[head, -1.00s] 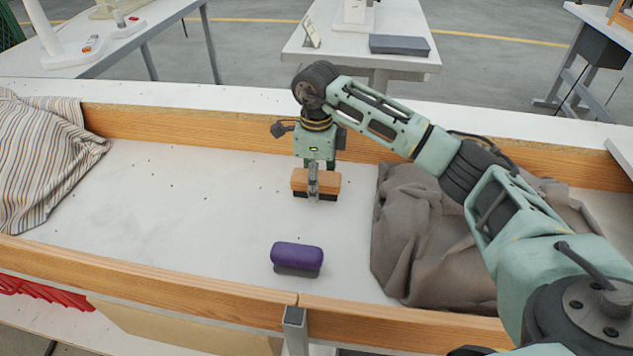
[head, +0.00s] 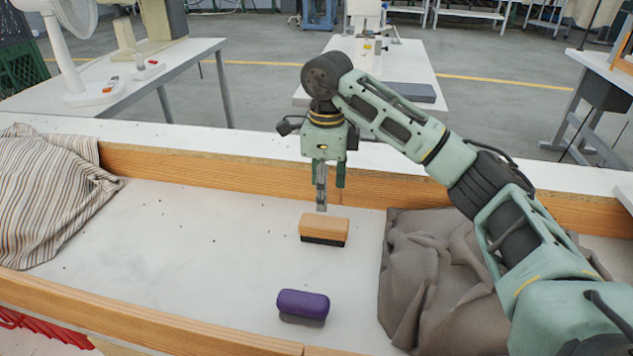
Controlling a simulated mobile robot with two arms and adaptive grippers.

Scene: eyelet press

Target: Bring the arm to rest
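My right gripper (head: 321,190) hangs pointing down above the tray-like bench, just over a wooden block brush (head: 324,228) with a dark underside. The fingers line up one behind the other in the head view, so the gap between them is largely hidden. The gripper is empty and its tips are clear of the brush, so I take it as open. The brush lies on the white bench surface (head: 200,235). My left gripper is not in view.
A purple brush (head: 303,303) lies nearer to me. A striped cloth (head: 50,195) is at the left and a crumpled grey-brown cloth (head: 430,270) at the right, beneath my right arm. Wooden rails (head: 210,168) edge the bench. The left-middle surface is mostly clear.

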